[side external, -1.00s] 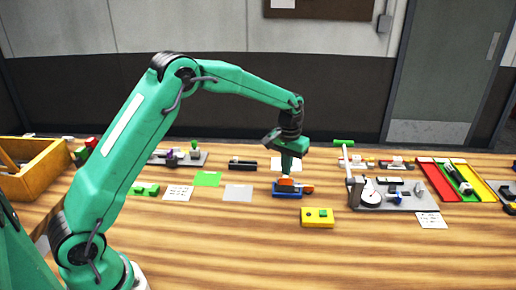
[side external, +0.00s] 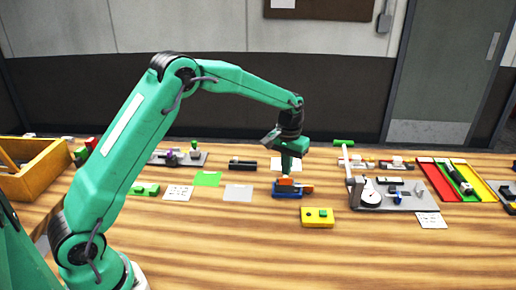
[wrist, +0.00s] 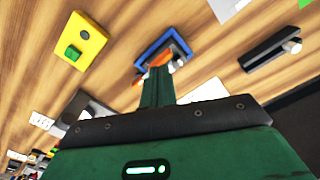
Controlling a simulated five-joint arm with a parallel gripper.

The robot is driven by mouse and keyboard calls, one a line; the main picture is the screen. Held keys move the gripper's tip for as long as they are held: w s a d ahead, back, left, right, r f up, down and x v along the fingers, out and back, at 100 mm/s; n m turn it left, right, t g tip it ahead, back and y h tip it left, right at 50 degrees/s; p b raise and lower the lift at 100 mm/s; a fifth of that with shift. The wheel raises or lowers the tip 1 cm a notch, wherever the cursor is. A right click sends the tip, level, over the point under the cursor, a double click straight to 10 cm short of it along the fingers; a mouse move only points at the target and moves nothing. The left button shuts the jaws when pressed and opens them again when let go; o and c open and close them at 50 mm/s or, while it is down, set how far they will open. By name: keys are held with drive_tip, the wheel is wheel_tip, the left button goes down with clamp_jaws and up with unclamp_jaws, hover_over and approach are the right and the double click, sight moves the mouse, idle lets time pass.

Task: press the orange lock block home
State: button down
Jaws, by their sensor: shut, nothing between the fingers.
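The orange lock block (side external: 306,188) sits in the blue base (side external: 288,195) near the middle of the table. In the wrist view the orange block (wrist: 163,59) shows inside the blue base (wrist: 148,52), partly hidden behind the fingers. My gripper (side external: 287,177) is shut and empty and points straight down over the block. Its fingertips (wrist: 157,75) are at or very near the block's top. I cannot tell whether they touch it, nor how deep the block sits.
A yellow block with a green button (side external: 318,217) lies in front of the base. A grey fixture with a dial (side external: 395,194) stands to the right. The front table area is clear.

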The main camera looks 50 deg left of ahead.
sight(286, 178)
drive_tip(key=shift+f, duration=1.15)
idle(0.8)
drive_tip(key=shift+r, duration=0.15)
drive_tip(key=shift+r, duration=3.35)
drive_tip(key=shift+r, duration=0.1)
